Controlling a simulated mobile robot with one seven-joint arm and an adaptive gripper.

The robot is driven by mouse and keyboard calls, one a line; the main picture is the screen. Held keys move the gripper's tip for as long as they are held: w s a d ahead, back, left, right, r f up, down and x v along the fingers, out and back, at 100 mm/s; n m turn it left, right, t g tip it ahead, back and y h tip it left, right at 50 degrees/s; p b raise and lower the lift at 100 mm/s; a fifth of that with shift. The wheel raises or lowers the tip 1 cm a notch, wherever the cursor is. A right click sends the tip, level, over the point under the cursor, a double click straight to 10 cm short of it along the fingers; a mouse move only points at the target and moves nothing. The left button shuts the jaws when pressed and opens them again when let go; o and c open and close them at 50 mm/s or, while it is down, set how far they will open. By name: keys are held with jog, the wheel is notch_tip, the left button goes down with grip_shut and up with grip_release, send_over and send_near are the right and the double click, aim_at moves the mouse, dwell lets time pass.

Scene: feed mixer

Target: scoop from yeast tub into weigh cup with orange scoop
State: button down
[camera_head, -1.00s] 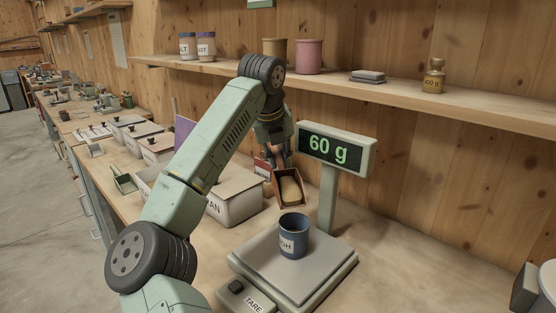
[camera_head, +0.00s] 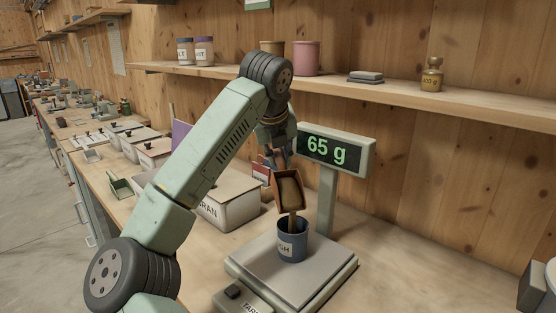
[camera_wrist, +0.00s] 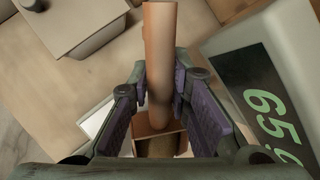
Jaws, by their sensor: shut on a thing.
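My gripper (camera_wrist: 160,105) is shut on the handle of the orange scoop (camera_wrist: 160,45), which also shows in the head view (camera_head: 289,190). The scoop is tipped steeply over the blue weigh cup (camera_head: 292,242), and a tan stream falls from its lip into the cup's mouth. Tan material is still visible in the scoop. The cup stands upright on the scale plate (camera_head: 255,262). The scale display (camera_head: 335,151) reads 65 g. I cannot make out which tub is the yeast tub.
A lidded bin with a partly hidden label (camera_head: 225,207) stands left of the scale. More bins and a green scoop (camera_head: 120,187) lie further left along the bench. A shelf (camera_head: 400,98) with jars runs above.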

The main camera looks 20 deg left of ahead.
jog(key=shift+s+d+r+b, duration=0.2)
jog(key=shift+s+b, duration=0.05)
jog(key=shift+b, duration=0.25)
jog(key=shift+r+p, duration=0.15)
jog(key=shift+p, duration=0.15)
jog(key=shift+w+a+r+p, duration=0.15)
jog(key=shift+w+a+p, duration=0.05)
jog(key=shift+p, duration=0.65)
jog(key=shift+w+a+g+p, duration=0.15)
jog(key=shift+g+p, duration=0.15)
jog(key=shift+p, duration=0.4)
jog(key=shift+w+a+f+g+h, duration=0.15)
jog(key=shift+w+f+g+h, duration=0.15)
jog(key=shift+f+h, duration=0.3)
jog(key=shift+w+a+f+g+h, duration=0.3)
jog(key=shift+f+g+h, duration=0.15)
jog(key=shift+g, duration=0.15)
jog(key=shift+f, duration=0.1)
